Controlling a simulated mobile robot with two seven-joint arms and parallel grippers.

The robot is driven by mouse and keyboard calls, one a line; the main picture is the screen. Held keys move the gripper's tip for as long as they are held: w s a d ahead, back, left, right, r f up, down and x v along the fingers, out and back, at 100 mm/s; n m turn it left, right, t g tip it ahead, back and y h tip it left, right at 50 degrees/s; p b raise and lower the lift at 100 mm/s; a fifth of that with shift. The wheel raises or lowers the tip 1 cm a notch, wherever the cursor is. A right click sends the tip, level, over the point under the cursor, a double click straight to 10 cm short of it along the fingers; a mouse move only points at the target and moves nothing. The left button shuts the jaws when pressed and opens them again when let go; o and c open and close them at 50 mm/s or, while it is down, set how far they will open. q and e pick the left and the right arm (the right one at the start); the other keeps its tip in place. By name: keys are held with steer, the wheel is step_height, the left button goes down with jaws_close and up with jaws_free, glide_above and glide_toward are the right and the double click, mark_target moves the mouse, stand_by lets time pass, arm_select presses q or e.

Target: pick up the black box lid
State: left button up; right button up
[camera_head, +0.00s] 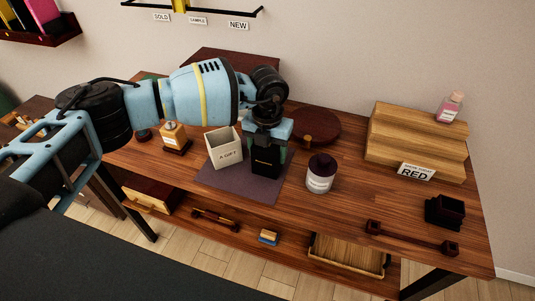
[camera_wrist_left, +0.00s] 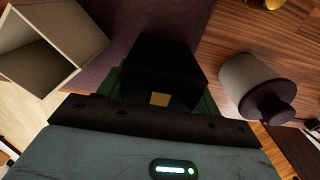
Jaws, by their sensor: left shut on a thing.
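The black box lid (camera_head: 265,168) is a dark, tall block-like piece with a small gold patch on its front. It is at the purple mat (camera_head: 233,188), just right of the open cream box marked "A GIFT" (camera_head: 224,152). My left gripper (camera_head: 267,148) comes down from above and is shut on the lid, with green fingers on either side. In the left wrist view the lid (camera_wrist_left: 160,65) sits between the fingers, its gold patch facing the camera. I cannot tell whether it touches the mat. My right gripper is not in view.
A white jar with a dark cap (camera_head: 320,175) stands close on the right. An amber bottle (camera_head: 173,137) on a dark base stands left. A wooden stepped stand (camera_head: 415,145) and an open black box (camera_head: 445,210) are at the right. Table is clear between jar and stand.

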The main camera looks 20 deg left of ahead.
arm_select(q)
step_height(320, 180, up, 10)
stand_by(0.6)
steer(key=m, duration=0.2)
steer(key=s+m, duration=0.1)
steer(key=shift+a+f, duration=0.3)
steer(key=s+a+f+m, duration=0.2)
steer(key=s+m, duration=0.6)
steer(key=m, duration=0.8)
steer(key=s+a+f+m, duration=0.2)
steer(key=s+m, duration=0.5)
steer(key=m, duration=0.9)
steer(key=shift+s+a+f+m, duration=0.15)
steer(key=shift+s+a+m, duration=0.2)
steer(key=shift+a, duration=0.25)
